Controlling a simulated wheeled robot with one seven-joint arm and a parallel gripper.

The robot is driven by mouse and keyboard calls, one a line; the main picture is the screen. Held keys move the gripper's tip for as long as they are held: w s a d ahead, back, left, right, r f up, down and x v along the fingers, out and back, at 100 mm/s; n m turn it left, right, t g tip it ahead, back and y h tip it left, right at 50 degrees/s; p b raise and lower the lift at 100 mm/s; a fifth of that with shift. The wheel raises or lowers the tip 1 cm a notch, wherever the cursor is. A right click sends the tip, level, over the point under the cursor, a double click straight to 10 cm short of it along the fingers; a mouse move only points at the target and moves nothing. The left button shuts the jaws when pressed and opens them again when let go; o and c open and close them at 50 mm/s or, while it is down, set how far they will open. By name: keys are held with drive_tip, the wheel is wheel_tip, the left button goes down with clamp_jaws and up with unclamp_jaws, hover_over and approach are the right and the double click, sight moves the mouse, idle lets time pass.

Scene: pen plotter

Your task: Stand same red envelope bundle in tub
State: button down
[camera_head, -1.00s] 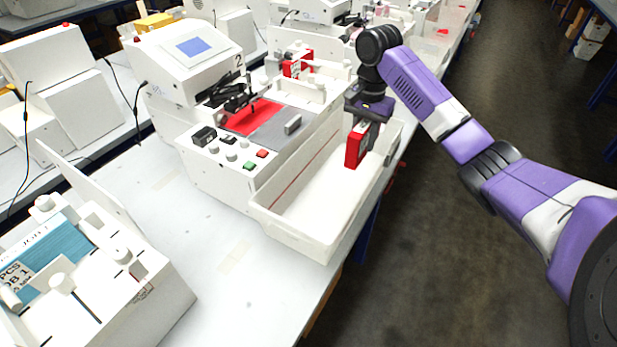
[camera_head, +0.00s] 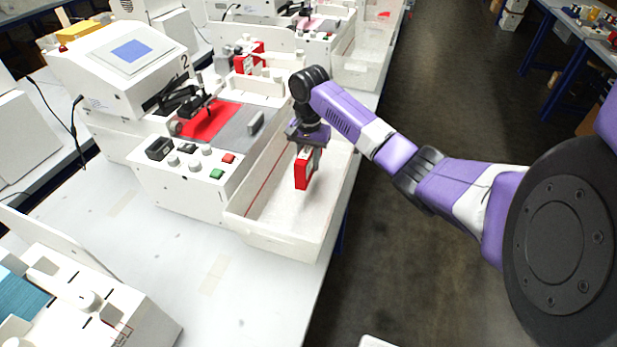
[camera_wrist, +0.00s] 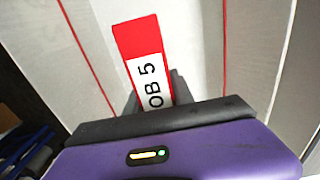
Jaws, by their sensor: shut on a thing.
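A red envelope bundle (camera_head: 302,172) with a white label hangs upright below my gripper (camera_head: 308,150) in the head view. My gripper is shut on its upper part. The bundle is over the white tub (camera_head: 271,240), within its walls as seen from the head; whether its lower edge touches the tub floor I cannot tell.
The plotter (camera_head: 180,195), with a red sheet on its bed, stands left of the tub. Another red bundle (camera_head: 249,58) sits in a white holder behind it. The tub looks empty around the held bundle. Open floor lies to the right.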

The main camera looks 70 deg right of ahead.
sight(309, 159)
drive_tip(key=shift+f, duration=3.15)
drive_tip(key=shift+f, duration=0.1)
drive_tip(key=c, duration=1.1)
unclamp_jaws()
wheel_tip(309, 159, up, 12)
drive_tip(key=shift+r+b, duration=0.1)
drive_tip(key=shift+b, duration=0.3)
drive_tip(key=shift+r, duration=0.1)
